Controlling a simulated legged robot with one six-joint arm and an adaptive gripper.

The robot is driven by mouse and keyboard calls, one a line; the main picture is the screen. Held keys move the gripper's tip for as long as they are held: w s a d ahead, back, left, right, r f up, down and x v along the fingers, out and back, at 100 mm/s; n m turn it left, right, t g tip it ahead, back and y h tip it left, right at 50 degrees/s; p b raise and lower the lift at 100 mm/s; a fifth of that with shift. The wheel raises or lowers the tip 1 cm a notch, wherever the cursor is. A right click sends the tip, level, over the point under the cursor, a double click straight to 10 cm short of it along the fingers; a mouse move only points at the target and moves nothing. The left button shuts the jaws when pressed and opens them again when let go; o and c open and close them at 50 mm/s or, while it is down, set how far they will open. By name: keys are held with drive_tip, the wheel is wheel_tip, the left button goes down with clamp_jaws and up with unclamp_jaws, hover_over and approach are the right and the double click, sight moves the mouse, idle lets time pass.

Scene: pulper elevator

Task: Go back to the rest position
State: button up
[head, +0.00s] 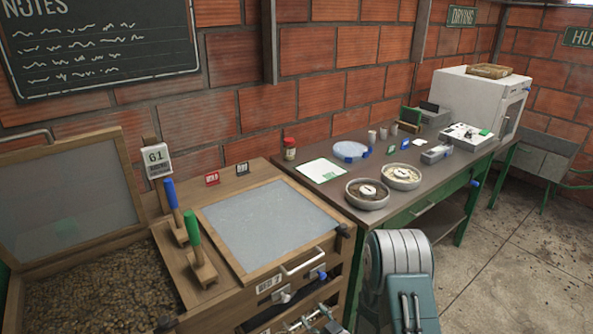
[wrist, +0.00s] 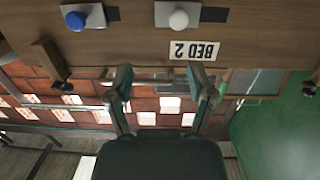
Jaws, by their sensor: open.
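My gripper (wrist: 163,82) shows in the wrist view with its two fingers wide apart and nothing between them. The wrist view is upside down. The wooden front of a bed unit with a "BED 2" label (wrist: 194,50) shows beyond the fingertips, along with a white knob (wrist: 179,19) and a blue knob (wrist: 75,19). In the head view, my arm's grey and teal links rise at the bottom, right of the bed unit (head: 276,285).
An open-lidded bin of brown grains (head: 95,290) stands at the left, beside two brushes with blue and green handles. A work table (head: 425,195) holds two bowls, a scale and a white oven (head: 480,95).

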drive_tip(key=w+d+r+g+h, duration=0.1)
drive_tip(key=w+d+r+h, duration=0.1)
drive_tip(key=r, duration=0.3)
drive_tip(key=w+d+r+h, duration=0.2)
drive_tip(key=r, duration=0.4)
drive_tip(key=s+d+r+m+g+h, duration=0.1)
drive_tip(key=s+d+r+m+h, duration=0.1)
drive_tip(key=r, duration=0.3)
drive_tip(key=s+d+r+m+g+h, duration=0.1)
drive_tip(key=s+d+r+h, duration=0.15)
drive_tip(key=r, duration=0.25)
drive_tip(key=s+r+m+g, duration=0.1)
drive_tip(key=s+r, duration=0.2)
drive_tip(key=s, duration=0.5)
drive_tip(key=s+d+r+m+g, duration=0.1)
drive_tip(key=s+r, duration=0.3)
drive_tip(key=s, duration=0.4)
drive_tip(key=s+r+m+g+h, duration=0.1)
drive_tip(key=s+r+m+g, duration=0.1)
drive_tip(key=s, duration=0.7)
wheel_tip(320, 180, up, 2)
drive_tip(key=shift+d+g, duration=0.2)
drive_tip(key=shift+g, duration=0.5)
